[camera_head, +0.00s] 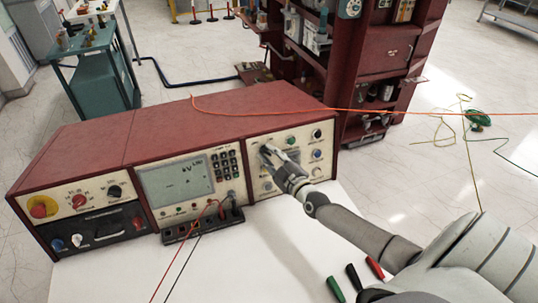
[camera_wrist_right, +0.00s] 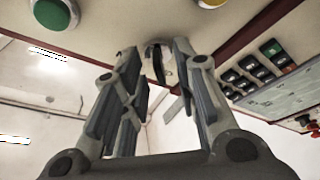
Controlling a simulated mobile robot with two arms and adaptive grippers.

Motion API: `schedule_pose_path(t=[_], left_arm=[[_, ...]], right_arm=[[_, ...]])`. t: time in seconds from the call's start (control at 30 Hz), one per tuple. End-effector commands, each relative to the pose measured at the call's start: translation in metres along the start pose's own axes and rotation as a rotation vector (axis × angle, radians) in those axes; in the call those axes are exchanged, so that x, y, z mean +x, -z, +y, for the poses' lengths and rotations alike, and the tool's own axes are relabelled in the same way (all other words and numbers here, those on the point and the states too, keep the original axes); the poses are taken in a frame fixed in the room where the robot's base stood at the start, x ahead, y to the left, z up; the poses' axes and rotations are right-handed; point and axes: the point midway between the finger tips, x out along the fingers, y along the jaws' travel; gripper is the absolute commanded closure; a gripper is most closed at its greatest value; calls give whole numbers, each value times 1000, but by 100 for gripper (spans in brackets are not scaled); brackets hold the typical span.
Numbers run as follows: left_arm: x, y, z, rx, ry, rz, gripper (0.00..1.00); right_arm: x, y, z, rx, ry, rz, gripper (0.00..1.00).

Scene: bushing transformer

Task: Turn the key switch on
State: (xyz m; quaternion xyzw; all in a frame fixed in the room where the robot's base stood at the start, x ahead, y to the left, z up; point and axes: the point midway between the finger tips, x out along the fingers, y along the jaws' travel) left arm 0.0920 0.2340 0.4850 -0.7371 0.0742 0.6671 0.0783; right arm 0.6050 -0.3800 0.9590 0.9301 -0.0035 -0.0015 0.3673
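The key switch (camera_wrist_right: 158,62) shows in the right wrist view as a small dark key standing out from the pale panel. It lies between the fingertips of my right gripper (camera_wrist_right: 156,58), with a visible gap to the fingers. The right gripper is open around it. In the head view my right gripper (camera_head: 266,150) reaches the upper left of the cabinet's right-hand panel and hides the key switch. The red-topped control cabinet (camera_head: 215,110) stands on the white table. My left gripper is not in view.
A green button (camera_wrist_right: 56,12) is near the fingers in the wrist view; a keypad (camera_wrist_right: 255,68) is on the neighbouring panel. Red and black leads run from sockets below the display (camera_head: 175,180). Probe handles (camera_head: 352,277) lie on the white table (camera_head: 270,250).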

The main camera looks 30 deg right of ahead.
Motion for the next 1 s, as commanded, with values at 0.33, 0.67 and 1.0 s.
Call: schedule_pose_path(t=[0.33, 0.67, 1.0], left_arm=[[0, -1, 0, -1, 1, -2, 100], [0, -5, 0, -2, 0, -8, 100], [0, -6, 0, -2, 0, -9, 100]], right_arm=[[7, 0, 0, -1, 0, 0, 72], [6, 0, 0, -1, 0, 0, 100], [6, 0, 0, 19, -7, -1, 100]])
